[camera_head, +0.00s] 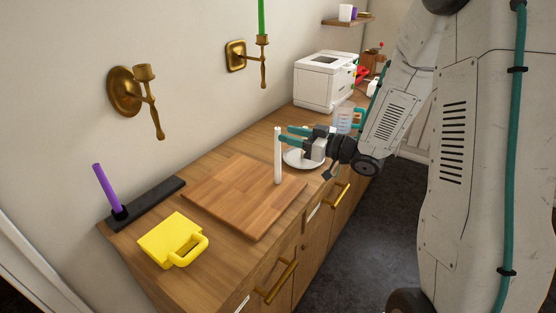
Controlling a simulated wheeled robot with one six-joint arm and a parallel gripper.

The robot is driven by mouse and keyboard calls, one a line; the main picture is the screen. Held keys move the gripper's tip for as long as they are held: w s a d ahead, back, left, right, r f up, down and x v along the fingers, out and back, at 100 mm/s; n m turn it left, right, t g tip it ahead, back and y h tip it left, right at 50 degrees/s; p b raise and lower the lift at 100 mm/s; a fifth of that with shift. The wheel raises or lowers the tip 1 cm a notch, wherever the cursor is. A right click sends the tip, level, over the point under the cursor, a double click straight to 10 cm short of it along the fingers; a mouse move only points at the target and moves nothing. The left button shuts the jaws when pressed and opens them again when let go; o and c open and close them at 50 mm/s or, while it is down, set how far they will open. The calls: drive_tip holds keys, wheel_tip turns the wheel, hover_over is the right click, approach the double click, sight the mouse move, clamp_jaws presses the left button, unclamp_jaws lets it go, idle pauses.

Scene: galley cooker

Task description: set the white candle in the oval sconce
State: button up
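The white candle (277,162) is upright, its lower end over the wooden board. My gripper (285,134) has two teal fingers that point left toward the candle's upper part. The fingers show a gap between them, and the candle appears just beyond their tips; whether the near finger touches it I cannot tell. The oval sconce (122,92) is brass, on the wall at the left, with a rounded backplate and an empty cup (145,73) on its arm. A second brass sconce (236,57) with a squarish plate holds a green candle (261,18).
A wooden board (225,195) lies on the counter. A white plate (296,161) is behind my gripper. A white machine (322,82) stands farther back.

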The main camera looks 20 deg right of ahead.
sight(277, 131)
drive_tip(key=x, duration=0.4)
drive_tip(key=shift+w+a, duration=0.15)
drive_tip(key=shift+a, duration=0.15)
clamp_jaws()
